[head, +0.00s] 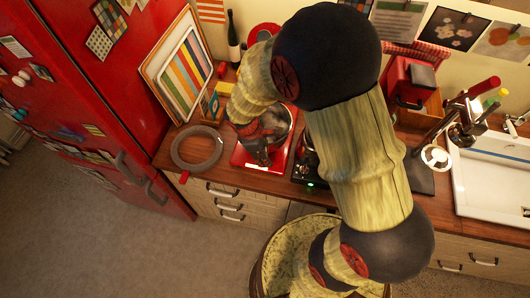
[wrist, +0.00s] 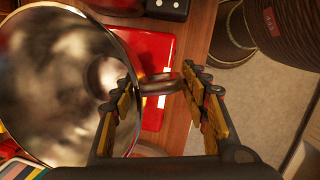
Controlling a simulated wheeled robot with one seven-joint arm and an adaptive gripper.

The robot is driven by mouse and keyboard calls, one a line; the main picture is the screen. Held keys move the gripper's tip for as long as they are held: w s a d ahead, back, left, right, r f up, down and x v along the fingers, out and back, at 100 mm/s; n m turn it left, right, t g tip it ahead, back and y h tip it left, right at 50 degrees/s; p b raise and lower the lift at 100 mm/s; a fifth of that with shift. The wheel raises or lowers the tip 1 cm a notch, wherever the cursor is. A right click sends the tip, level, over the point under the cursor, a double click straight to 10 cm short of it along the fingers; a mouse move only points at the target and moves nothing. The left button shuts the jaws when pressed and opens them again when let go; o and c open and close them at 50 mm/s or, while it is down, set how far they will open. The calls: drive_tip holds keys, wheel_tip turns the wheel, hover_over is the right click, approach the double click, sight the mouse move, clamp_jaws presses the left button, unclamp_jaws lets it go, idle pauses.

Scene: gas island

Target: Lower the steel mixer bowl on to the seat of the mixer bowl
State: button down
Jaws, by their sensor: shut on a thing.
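The steel mixer bowl (wrist: 50,75) fills the left of the wrist view, its shiny open inside facing the camera. Its looped handle (wrist: 160,90) lies between the fingers of my gripper (wrist: 157,75), which is shut on it. In the head view the bowl (head: 279,122) shows partly behind my gripper (head: 258,148). The red mixer base (head: 243,160) is below and beside the bowl; it also shows in the wrist view (wrist: 152,45). The seat itself is hidden by the bowl, and I cannot tell whether the bowl touches it.
A black appliance (head: 309,170) stands close on the right. Boards (head: 182,75) and a bottle (head: 233,40) stand behind. A white sink (head: 490,175) is far right.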

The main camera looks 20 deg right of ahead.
drive_tip(key=shift+f, duration=0.4)
idle(0.8)
drive_tip(key=shift+s+f+b, duration=0.1)
drive_tip(key=shift+f+b, duration=0.05)
drive_tip(key=shift+b, duration=0.15)
idle(0.3)
drive_tip(key=c, duration=1)
unclamp_jaws()
drive_tip(key=shift+o, duration=0.5)
drive_tip(key=v, duration=1.2)
